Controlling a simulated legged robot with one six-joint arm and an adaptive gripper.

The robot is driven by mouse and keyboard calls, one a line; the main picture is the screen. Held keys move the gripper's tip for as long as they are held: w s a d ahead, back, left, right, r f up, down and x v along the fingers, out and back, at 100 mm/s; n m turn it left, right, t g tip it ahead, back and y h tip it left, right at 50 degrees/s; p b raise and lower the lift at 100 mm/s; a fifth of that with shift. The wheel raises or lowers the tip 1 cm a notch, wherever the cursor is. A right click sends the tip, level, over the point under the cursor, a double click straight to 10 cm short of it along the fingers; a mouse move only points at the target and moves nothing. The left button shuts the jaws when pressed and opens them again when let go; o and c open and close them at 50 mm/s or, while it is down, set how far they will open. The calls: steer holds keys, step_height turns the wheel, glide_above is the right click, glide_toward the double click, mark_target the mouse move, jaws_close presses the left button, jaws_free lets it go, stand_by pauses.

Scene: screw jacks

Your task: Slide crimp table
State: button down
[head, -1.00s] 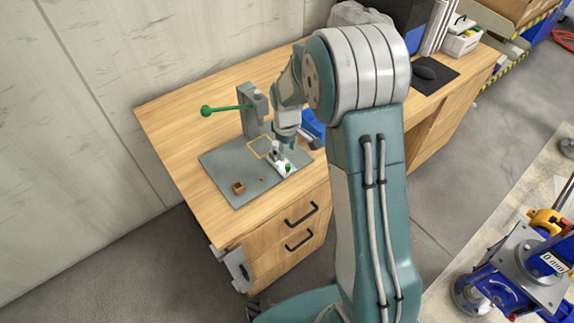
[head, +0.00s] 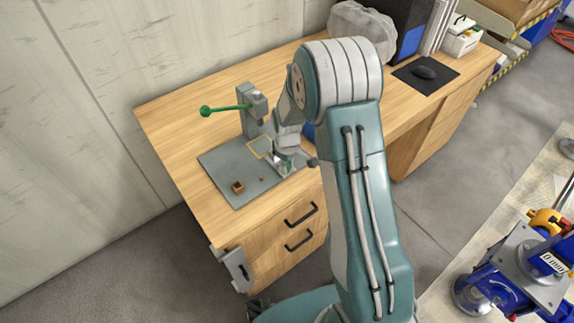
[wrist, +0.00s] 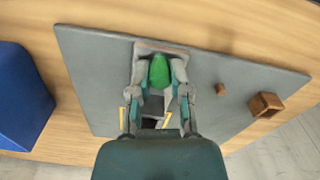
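The crimp table, a small grey sliding plate (wrist: 181,50) with a green knob (wrist: 159,72), sits near the edge of the grey base plate (wrist: 95,70). In the head view my gripper (head: 282,158) is low over the base plate, by the front edge of the desk, and partly hides the sliding plate. In the wrist view my gripper (wrist: 159,80) has one finger on each side of the knob. I cannot tell whether both fingers press on it.
A small brown box (head: 238,187) and a tiny brown block (wrist: 221,89) lie on the plate. A blue object (wrist: 18,95) is beside it. The desk's left part (head: 180,115) is clear.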

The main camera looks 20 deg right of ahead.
mark_target(279, 162)
steer(key=shift+w, duration=0.1)
steer(key=shift+w+a+f, duration=0.1)
steer(key=shift+w+a, duration=0.3)
steer(key=shift+w, duration=0.45)
steer(key=shift+w+a, duration=0.4)
steer(key=shift+w, duration=0.45)
steer(key=c, duration=0.6)
jaws_free()
step_height(279, 162, up, 12)
steer(key=shift+w, duration=0.1)
